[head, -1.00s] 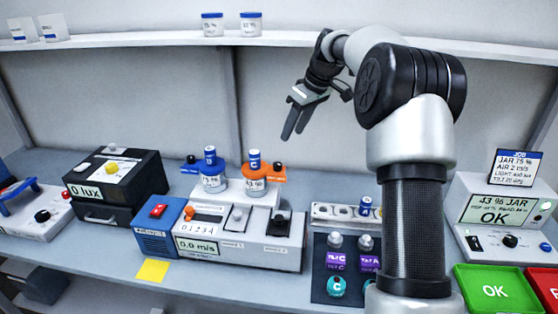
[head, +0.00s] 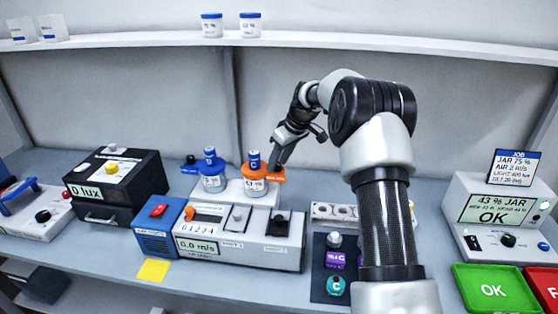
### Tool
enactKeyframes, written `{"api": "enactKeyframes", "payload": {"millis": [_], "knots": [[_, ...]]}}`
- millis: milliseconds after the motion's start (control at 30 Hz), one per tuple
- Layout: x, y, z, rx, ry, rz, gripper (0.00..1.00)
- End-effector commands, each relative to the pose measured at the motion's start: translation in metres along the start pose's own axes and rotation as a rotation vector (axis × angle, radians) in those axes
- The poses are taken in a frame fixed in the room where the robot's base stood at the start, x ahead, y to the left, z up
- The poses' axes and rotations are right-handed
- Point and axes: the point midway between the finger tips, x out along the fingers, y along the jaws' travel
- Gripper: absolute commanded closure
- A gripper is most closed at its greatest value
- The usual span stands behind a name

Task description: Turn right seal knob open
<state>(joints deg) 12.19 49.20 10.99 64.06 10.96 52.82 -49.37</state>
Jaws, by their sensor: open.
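The right jar (head: 252,187) stands on a white block and has an orange collar (head: 273,180) that sticks out to the right. A blue-capped sensor marked C (head: 254,161) stands upright in it. The black seal knob at the collar's right end is now mostly hidden behind my fingers. My gripper (head: 279,161) is open and points down at that end. I cannot tell whether the fingers are around the knob or touch it. The left jar (head: 214,181) has a blue collar, a sensor and its own black knob (head: 190,159).
A grey airflow box (head: 205,244) reading 0.0 m/s stands in front of the jars. A black lux box (head: 115,178) is to the left. A dark mat (head: 322,286) with sensors lies to the right, partly behind my arm. The shelf (head: 330,41) runs above.

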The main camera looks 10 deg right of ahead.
Motion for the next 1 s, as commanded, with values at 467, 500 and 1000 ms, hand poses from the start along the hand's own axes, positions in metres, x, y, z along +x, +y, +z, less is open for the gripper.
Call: {"api": "enactKeyframes", "payload": {"millis": [467, 500, 1000], "knots": [[-0.0002, 0.0, 0.0001, 0.003, 0.0, 0.001, 1.0], [-0.0001, -0.0001, 0.0001, 0.007, 0.0, 0.003, 1.0], [0.0014, -0.0036, 0.0001, 0.256, 0.011, 0.107, 1.0]]}}
